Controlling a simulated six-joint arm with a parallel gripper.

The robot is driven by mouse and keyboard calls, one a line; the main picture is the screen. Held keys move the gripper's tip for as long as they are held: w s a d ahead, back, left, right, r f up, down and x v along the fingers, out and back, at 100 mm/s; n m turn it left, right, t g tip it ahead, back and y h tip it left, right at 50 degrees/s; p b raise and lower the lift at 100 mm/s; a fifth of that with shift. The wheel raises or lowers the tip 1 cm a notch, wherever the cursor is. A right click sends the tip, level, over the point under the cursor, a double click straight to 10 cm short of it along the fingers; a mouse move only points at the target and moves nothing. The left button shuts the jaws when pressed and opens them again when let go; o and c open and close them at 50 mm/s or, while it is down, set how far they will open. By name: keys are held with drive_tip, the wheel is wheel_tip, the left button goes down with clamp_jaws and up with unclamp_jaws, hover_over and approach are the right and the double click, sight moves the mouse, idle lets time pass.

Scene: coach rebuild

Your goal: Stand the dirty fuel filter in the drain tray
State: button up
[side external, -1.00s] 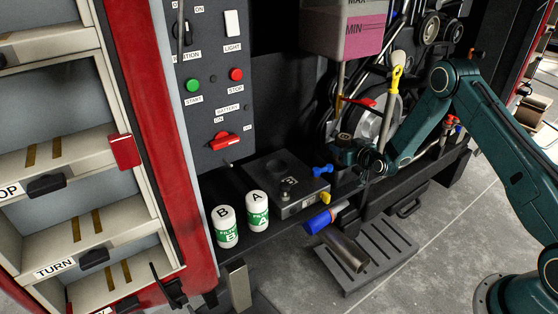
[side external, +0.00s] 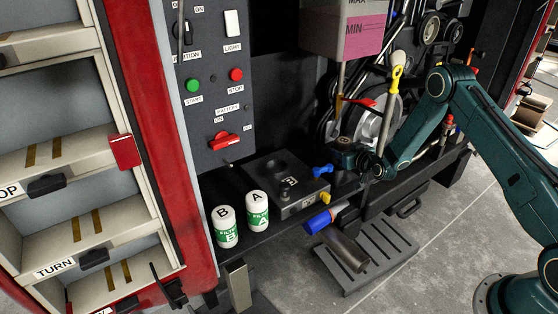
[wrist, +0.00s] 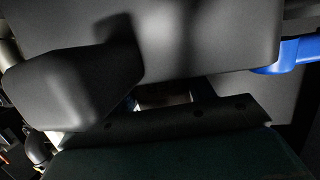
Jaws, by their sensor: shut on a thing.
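My gripper (side external: 346,155) is at the engine bay, right of the black box on the ledge. I cannot tell for certain that this is the dirty fuel filter. In the wrist view a large dark grey body (wrist: 210,35) fills the top, and a rounded dark block (wrist: 75,90) stands at left. The flat black box (side external: 283,187) has a round recess and a small fitting on top; I cannot tell whether it is the drain tray.
White-and-green filters B (side external: 224,227) and A (side external: 257,212) stand upright on the ledge, left of the box. A blue handle (side external: 322,171) and a blue-ended cylinder (side external: 320,221) are close by. A brownish tube (side external: 347,250) shows over the slatted black step (side external: 385,245).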

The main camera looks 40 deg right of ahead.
drive_tip(key=o, duration=1.3)
drive_tip(key=shift+r, duration=0.15)
drive_tip(key=shift+r, duration=0.45)
drive_tip(key=shift+v, duration=5.95)
